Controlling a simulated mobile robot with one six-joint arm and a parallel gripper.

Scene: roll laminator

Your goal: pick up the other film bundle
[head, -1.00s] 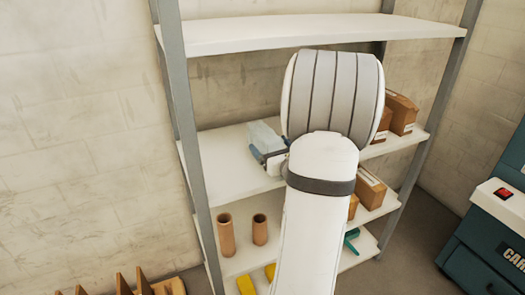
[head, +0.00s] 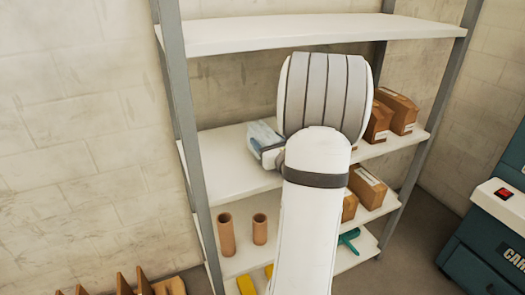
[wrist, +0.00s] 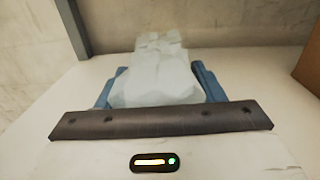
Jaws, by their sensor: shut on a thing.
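A pale, translucent film bundle (head: 263,132) is at the left part of the middle shelf, partly hidden by my arm. In the wrist view the crumpled bundle (wrist: 155,75) sits between the two blue fingers. My gripper (wrist: 158,84) is shut on it, with one finger along each side. In the head view my gripper (head: 266,148) is at the left of my wrist, low over the shelf. I cannot tell whether the bundle touches the shelf.
The middle shelf (head: 225,170) is bare to the left and in front. Cardboard boxes (head: 397,110) stand at its right end. A grey upright (head: 180,105) is to the left, and another shelf (head: 300,34) is overhead. Brown tubes (head: 227,234) stand below.

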